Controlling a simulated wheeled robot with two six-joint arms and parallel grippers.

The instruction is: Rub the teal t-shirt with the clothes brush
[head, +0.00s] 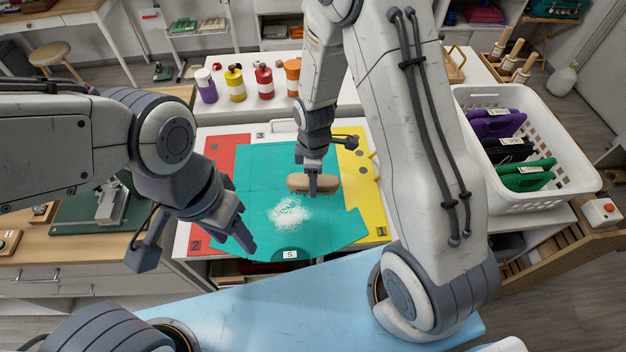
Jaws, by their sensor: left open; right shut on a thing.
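The teal t-shirt (265,179) lies flat on the board at the middle, with a white label marked S at its near edge. A patch of white specks (290,213) lies on its lower middle. The clothes brush (326,184) has a tan wooden body. My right gripper (313,190) is shut on the brush and holds it over the shirt, just above the white patch; I cannot tell whether it touches the cloth. My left gripper (244,232) is open and empty, over the shirt's lower left part.
Purple, yellow, red and orange bottles (236,84) stand behind the board. A white basket (548,191) with folded purple, black and green clothes is at the right. The board has a red panel (222,150) and a yellow panel (358,178). A green mat (75,222) is at the left.

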